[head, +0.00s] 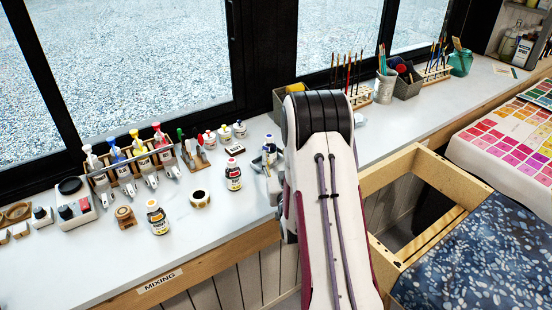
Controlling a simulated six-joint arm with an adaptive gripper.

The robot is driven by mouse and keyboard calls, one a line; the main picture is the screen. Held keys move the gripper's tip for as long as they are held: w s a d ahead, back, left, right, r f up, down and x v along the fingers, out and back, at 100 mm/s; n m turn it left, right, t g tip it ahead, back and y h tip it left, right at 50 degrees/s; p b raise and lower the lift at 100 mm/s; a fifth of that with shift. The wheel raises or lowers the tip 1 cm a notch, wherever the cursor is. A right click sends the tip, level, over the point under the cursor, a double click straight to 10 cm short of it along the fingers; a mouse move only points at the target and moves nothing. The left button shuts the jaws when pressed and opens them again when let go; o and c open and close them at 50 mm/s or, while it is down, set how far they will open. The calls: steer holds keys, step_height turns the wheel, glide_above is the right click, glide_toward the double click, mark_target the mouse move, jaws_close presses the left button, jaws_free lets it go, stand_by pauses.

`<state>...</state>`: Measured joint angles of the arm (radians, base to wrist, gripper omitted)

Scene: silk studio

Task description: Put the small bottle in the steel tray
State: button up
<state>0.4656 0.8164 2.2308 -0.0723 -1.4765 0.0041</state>
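My arm reaches over the white counter, and its end hides most of my gripper (271,178); only some grey parts show at its left side, so its fingers cannot be made out. Other small bottles stand upright on the counter: one with a red and dark label (233,176), one with a yellow and dark label (157,219), and several at the back (224,133). I cannot make out a steel tray for certain; the arm covers part of the counter.
A rack of pump bottles (123,168) stands at the left by the window. A tape roll (200,199) lies on the counter. Grey bins (408,88) and brush racks (436,74) line the back right. An open wooden frame (394,178) is right of my arm.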

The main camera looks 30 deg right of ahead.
stand_by(0.4)
steer(key=s+a+r+n+g+y, duration=0.1)
steer(key=s+a+r+g+y, duration=0.15)
steer(key=a+r, duration=0.45)
steer(key=s+a+r+n+g+y, duration=0.1)
steer(key=s+a+r+g+y, duration=0.2)
steer(key=a+r, duration=0.4)
steer(key=s+a+n+g, duration=0.1)
steer(key=s+a, duration=0.5)
steer(key=s, duration=0.9)
steer(key=s+a+n+g+y, duration=0.1)
steer(key=s+a+g, duration=0.3)
steer(key=s, duration=1.2)
steer(key=a, duration=0.3)
steer(key=shift+a+r, duration=0.2)
steer(key=shift+r, duration=0.15)
